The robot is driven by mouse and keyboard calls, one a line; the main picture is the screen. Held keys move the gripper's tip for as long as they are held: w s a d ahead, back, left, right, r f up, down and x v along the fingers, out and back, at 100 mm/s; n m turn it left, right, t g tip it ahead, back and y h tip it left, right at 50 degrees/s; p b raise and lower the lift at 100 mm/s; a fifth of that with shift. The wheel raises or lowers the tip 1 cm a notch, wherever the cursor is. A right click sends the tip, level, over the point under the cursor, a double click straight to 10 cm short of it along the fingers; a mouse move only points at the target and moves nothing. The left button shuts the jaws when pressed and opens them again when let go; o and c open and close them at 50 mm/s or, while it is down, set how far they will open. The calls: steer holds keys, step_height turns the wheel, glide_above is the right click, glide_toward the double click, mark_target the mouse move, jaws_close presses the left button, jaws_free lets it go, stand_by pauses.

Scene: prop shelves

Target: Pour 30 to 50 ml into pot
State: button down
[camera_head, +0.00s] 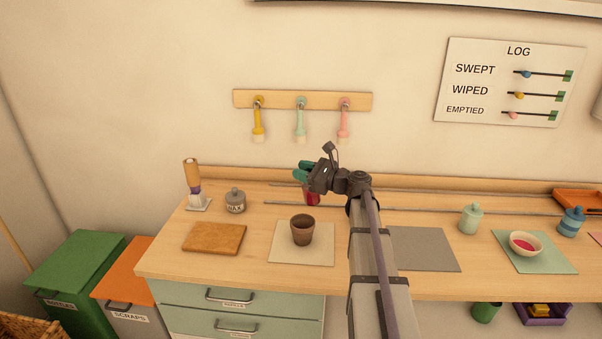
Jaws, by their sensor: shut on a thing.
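A brown pot (302,232) stands upright on a cream square mat (283,255) on the bench. My gripper (310,180) is above and behind the pot, near the back of the bench. It is shut on a small red vessel (311,198), which is mostly hidden by the gripper and looks roughly upright. Teal parts show at the gripper; whether they belong to its fingers or to the held thing I cannot tell. The held vessel is apart from the pot. The inside of the pot looks dark, and its contents cannot be made out.
A brown board (214,239), a lidded grey jar (235,201) and a bottle on a stand (192,180) are left. A grey mat (425,250), green jar (471,219), bowl of red (525,243) and blue jar (572,221) are right. Thin rails run along the bench.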

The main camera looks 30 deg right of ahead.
steer(key=shift+w+d+m, duration=0.25)
steer(key=shift+d+m, duration=0.1)
steer(key=shift+m, duration=0.25)
steer(key=shift+w+d+f+m, duration=0.1)
steer(key=shift+w+d+m, duration=0.6)
steer(key=shift+d, duration=0.3)
steer(key=shift+w+d+m, duration=0.2)
steer(key=shift+d+m, duration=0.1)
